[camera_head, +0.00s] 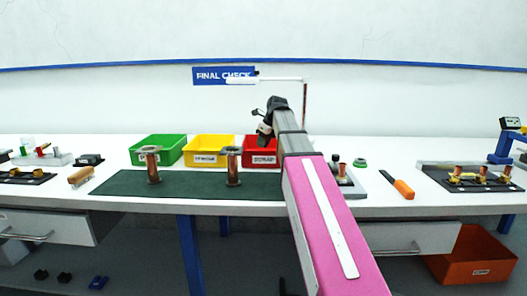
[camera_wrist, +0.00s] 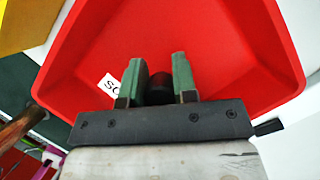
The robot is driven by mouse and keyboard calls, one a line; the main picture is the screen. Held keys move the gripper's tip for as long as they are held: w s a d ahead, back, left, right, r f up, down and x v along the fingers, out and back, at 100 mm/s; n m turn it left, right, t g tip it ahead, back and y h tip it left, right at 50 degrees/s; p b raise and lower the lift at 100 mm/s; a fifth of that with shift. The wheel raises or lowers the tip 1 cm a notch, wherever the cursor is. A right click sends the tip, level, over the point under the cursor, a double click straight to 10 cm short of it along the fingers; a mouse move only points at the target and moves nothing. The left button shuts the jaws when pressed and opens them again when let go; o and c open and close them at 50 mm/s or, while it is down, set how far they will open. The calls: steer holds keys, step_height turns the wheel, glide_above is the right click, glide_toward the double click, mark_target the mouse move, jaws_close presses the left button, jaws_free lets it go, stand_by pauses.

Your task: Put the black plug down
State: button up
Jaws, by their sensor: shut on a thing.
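My gripper (camera_wrist: 161,85) is shut on the black plug (camera_wrist: 160,88), a small dark round piece between its two green fingers in the wrist view. Behind and below the plug is the inside of the red bin (camera_wrist: 225,45), which looks empty around the fingers. I cannot tell how high above the bin floor the plug hangs. In the head view my gripper (camera_head: 264,132) is small and dark above the red bin (camera_head: 251,160), and the plug cannot be made out there.
A yellow bin (camera_head: 207,143) and a green bin (camera_head: 140,155) stand left of the red one. Two copper-coloured flanged pieces (camera_head: 152,165) (camera_head: 233,167) stand on the dark green mat (camera_head: 195,186) in front. An orange-handled tool (camera_head: 403,189) lies to the right.

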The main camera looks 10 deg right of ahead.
steer(key=shift+f, duration=1.95)
steer(key=shift+f, duration=0.15)
steer(key=o, duration=0.9)
steer(key=shift+s, duration=0.1)
